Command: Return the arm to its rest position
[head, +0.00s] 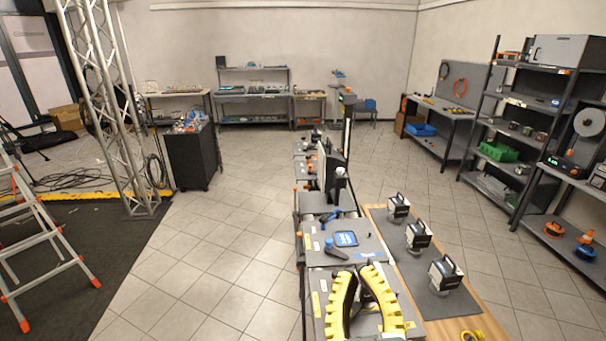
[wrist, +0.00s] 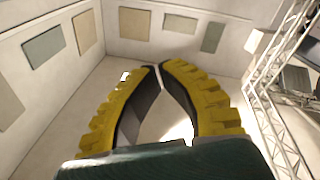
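My gripper (head: 358,273) stands at the bottom centre of the head view, its two curved yellow toothed fingers pointing upward and away. In the wrist view the fingers of my gripper (wrist: 159,69) arch toward each other, and their dark inner pads come together at the tips. Nothing is held between them. Past the fingertips the wrist view shows pale walls with flat panels (wrist: 134,23) and a metal truss (wrist: 275,125), with no object close to the gripper.
A wooden bench with a dark mat (head: 408,262) holding several black-and-white devices (head: 445,273) stands just right of my gripper. A shelf rack (head: 500,125) is at the right. A truss tower (head: 110,110) and a ladder (head: 40,235) are at the left. The tiled floor at centre left is clear.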

